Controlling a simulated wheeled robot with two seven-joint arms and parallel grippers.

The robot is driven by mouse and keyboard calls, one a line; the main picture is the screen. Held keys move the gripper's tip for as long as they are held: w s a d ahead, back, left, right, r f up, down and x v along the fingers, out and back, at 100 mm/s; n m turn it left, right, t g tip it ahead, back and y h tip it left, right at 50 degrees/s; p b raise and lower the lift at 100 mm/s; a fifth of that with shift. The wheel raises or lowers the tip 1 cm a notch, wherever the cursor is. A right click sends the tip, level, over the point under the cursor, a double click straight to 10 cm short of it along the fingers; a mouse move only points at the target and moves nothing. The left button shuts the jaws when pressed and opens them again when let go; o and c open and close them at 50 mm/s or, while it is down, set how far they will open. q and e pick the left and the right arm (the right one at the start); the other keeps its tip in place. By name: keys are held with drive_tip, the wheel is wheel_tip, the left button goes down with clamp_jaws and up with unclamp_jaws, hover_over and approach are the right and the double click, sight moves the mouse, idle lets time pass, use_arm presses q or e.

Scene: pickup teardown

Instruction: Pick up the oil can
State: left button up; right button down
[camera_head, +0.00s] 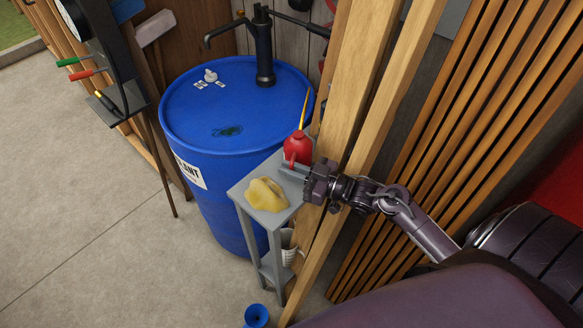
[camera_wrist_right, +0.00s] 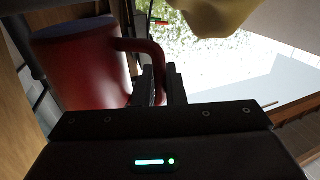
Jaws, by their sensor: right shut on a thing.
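The red oil can (camera_head: 298,147) with its thin yellow spout is at the back of a small grey stand (camera_head: 243,190). I cannot tell whether its base touches the stand top. My right gripper (camera_head: 291,169) reaches in from the right, in front of the can. In the right wrist view the can's dark red body (camera_wrist_right: 80,65) fills the left side. The fingers (camera_wrist_right: 161,84) are shut on its looped handle (camera_wrist_right: 150,52), with the tips partly in shadow. My left gripper is not in view.
A yellow cloth (camera_head: 266,194) lies on the stand near the gripper. A blue drum (camera_head: 200,125) with a black pump (camera_head: 263,50) stands behind and left. Wooden planks (camera_head: 385,90) lean close on the right. A white jug (camera_head: 290,245) is on the lower shelf.

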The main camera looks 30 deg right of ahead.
wheel_tip(320, 180, up, 18)
drive_tip(key=p, duration=1.1)
drive_tip(key=shift+r, duration=0.15)
